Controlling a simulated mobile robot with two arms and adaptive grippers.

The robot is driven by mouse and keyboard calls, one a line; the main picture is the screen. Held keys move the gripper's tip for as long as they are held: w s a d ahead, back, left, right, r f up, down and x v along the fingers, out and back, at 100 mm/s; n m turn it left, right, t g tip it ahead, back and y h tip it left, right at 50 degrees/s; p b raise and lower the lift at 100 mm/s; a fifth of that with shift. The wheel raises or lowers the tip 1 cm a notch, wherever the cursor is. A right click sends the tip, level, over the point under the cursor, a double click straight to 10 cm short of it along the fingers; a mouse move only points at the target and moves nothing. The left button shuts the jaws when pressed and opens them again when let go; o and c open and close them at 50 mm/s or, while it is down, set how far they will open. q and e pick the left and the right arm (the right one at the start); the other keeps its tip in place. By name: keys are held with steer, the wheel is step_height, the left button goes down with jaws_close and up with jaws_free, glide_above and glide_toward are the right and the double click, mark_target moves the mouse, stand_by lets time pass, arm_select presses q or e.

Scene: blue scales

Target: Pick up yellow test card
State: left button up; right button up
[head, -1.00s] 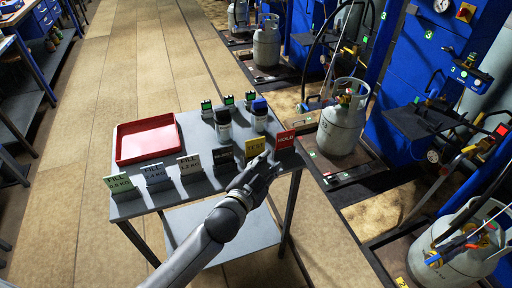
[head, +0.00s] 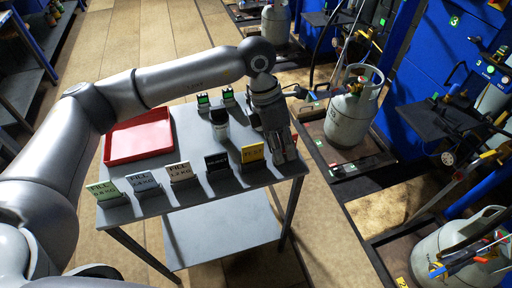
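The yellow test card (head: 252,153) stands tilted in the row of cards along the table's front edge, near its right end. My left gripper (head: 284,157) points down just right of the yellow card, close beside it. Whether they touch is unclear, and I cannot tell how far its fingers are apart. The gripper covers the place at the row's right end. The yellow card stays on the table. My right gripper is not in view.
A gas cylinder (head: 350,115) stands right of the table.

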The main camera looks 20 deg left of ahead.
mark_target(253, 145)
arm_select(q)
steer(key=w+a+y, duration=0.1)
steer(key=a, duration=0.1)
steer(key=w+a+r+y, duration=0.1)
steer(key=a, duration=0.2)
steer(key=w+a+t+y, duration=0.1)
steer(key=a, duration=0.1)
steer(key=shift+w+a+r, duration=0.2)
steer(key=shift+w+a, duration=0.05)
steer(key=shift+a, duration=0.05)
step_height(253, 145, down, 4)
steer(key=shift+a+f+p, duration=0.1)
steer(key=shift+f+p, duration=0.1)
steer(key=shift+p, duration=0.55)
step_height(253, 145, down, 5)
steer(key=shift+s+r+p, duration=0.15)
steer(key=shift+p, duration=1.05)
steer(key=shift+f, duration=0.55)
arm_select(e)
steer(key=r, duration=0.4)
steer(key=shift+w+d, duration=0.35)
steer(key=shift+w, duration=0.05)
arm_select(q)
steer(key=c, duration=0.7)
jaws_close()
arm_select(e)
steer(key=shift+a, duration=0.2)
